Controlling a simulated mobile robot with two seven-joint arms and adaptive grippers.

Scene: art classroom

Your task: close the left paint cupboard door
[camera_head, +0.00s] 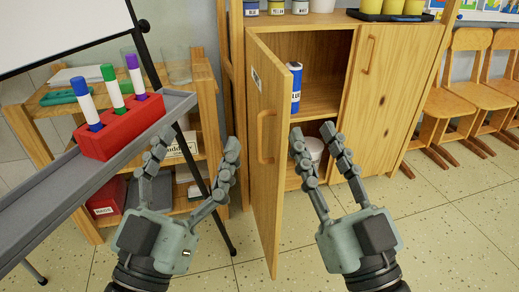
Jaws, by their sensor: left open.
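The left paint cupboard door (267,180) is wooden and stands wide open, swung out toward me, with a wooden handle (266,137) on its face. The cupboard's right door (383,90) is shut. Inside the open side are a blue paint container (295,87) on a shelf and a white tub (314,147) lower down, partly hidden. My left gripper (195,150) is open and empty, left of the open door and in front of the low shelf. My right gripper (313,137) is open and empty, right of the door and in front of the cupboard opening.
A grey easel tray (45,205) with a red marker holder (125,127) juts in at the left. A dark easel leg (222,232) stands near my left gripper. A low wooden shelf (205,90) is behind it. Wooden chairs (463,95) line the right; floor there is clear.

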